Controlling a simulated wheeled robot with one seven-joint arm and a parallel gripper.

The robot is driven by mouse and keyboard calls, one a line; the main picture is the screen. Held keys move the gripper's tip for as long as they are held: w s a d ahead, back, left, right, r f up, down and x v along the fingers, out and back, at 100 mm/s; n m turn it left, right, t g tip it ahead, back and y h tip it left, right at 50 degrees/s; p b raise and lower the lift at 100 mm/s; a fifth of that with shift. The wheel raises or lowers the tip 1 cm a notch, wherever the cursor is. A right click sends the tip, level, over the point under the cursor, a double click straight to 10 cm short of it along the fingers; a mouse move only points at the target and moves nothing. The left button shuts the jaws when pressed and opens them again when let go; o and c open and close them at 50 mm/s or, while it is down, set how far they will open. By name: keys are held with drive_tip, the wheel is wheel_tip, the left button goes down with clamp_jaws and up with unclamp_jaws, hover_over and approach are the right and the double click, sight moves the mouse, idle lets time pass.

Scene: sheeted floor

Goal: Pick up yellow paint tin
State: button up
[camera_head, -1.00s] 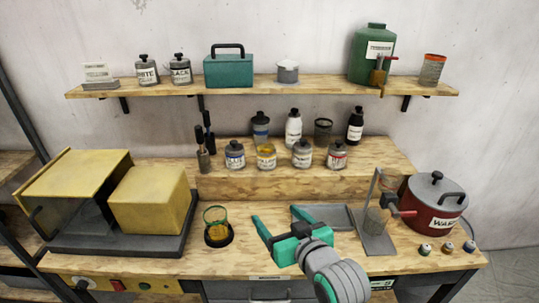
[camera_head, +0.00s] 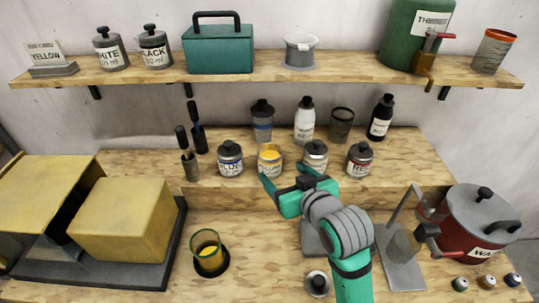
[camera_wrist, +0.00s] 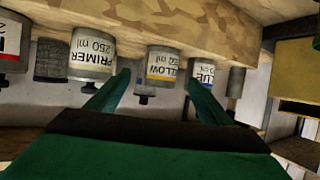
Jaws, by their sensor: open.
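The yellow paint tin (camera_head: 269,160) stands upright on the raised wooden step in the head view, in a row between the blue tin (camera_head: 230,160) and a grey-lidded primer tin (camera_head: 315,157). My gripper (camera_head: 287,177) is open and empty just in front of the yellow tin, its fingers pointing toward the row. In the wrist view, which is upside down, the yellow tin (camera_wrist: 163,64) shows ahead between the two fingertips of my gripper (camera_wrist: 157,79). The primer tin (camera_wrist: 92,55) is just beyond the left finger and the blue tin (camera_wrist: 203,75) beyond the right. No contact is clearly visible.
The red tin (camera_head: 359,160) stands right of the primer. Several bottles are behind, and dark brushes (camera_head: 188,155) stand left. A glass of yellow liquid (camera_head: 208,249) and a red pot (camera_head: 475,230) are on the counter.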

sight(276, 166)
drive_tip(key=x, duration=0.5)
drive_tip(key=shift+w, duration=0.15)
drive_tip(key=shift+w+a+f, duration=0.1)
drive_tip(key=shift+w+f, duration=0.15)
drive_tip(key=shift+w, duration=0.2)
drive_tip(key=shift+a+x, duration=0.15)
drive_tip(key=shift+x, duration=0.8)
drive_tip(key=shift+a+x, duration=0.2)
drive_tip(key=shift+x, duration=0.75)
drive_tip(key=shift+s, duration=0.15)
drive_tip(key=shift+d, duration=0.1)
drive_tip(key=c, duration=1.5)
